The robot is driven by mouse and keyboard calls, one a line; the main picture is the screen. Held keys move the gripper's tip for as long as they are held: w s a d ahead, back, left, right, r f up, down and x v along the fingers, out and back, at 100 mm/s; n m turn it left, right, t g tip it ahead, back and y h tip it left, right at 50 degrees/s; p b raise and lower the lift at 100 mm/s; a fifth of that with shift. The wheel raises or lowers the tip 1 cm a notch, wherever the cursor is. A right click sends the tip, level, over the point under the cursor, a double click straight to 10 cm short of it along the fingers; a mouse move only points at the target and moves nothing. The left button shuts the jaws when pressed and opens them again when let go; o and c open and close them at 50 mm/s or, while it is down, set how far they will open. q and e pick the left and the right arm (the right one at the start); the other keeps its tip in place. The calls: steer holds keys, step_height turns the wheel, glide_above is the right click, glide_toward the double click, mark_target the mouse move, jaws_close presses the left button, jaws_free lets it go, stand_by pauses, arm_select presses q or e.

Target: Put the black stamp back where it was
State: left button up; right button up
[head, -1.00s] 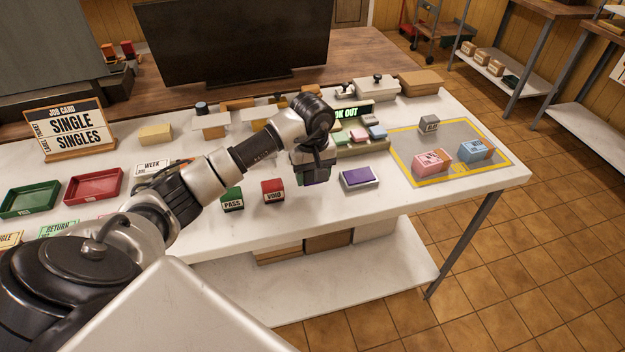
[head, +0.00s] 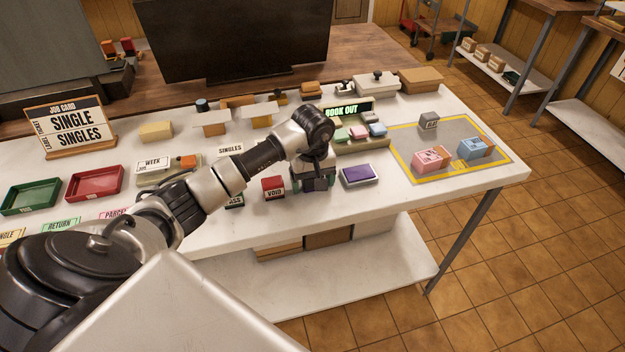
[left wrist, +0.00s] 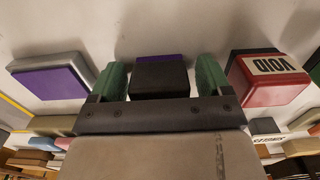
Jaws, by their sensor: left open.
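The black stamp (left wrist: 158,78) is between the two green fingertips of my left gripper (left wrist: 160,80) in the left wrist view. A strip of purple shows at its far edge. The fingers stand apart, with narrow gaps beside the stamp. In the head view my left gripper (head: 313,182) is low over the white table, between the red VOID stamp (head: 273,188) and the purple ink pad (head: 360,174). The gripper mostly hides the black stamp there. My right gripper is not in view.
The VOID stamp (left wrist: 268,78) and purple ink pad (left wrist: 52,82) flank the gripper closely in the wrist view. The green PASS stamp (head: 235,200) is partly behind my arm. A grey mat (head: 405,150) with pink and blue blocks lies right. The table's front strip is clear.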

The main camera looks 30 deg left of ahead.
arm_select(q)
steer(key=shift+r, duration=0.1)
steer(key=shift+r, duration=0.2)
step_height(320, 180, up, 11)
steer(key=shift+f+b, duration=0.15)
steer(key=shift+b, duration=0.9)
steer(key=shift+r, duration=0.5)
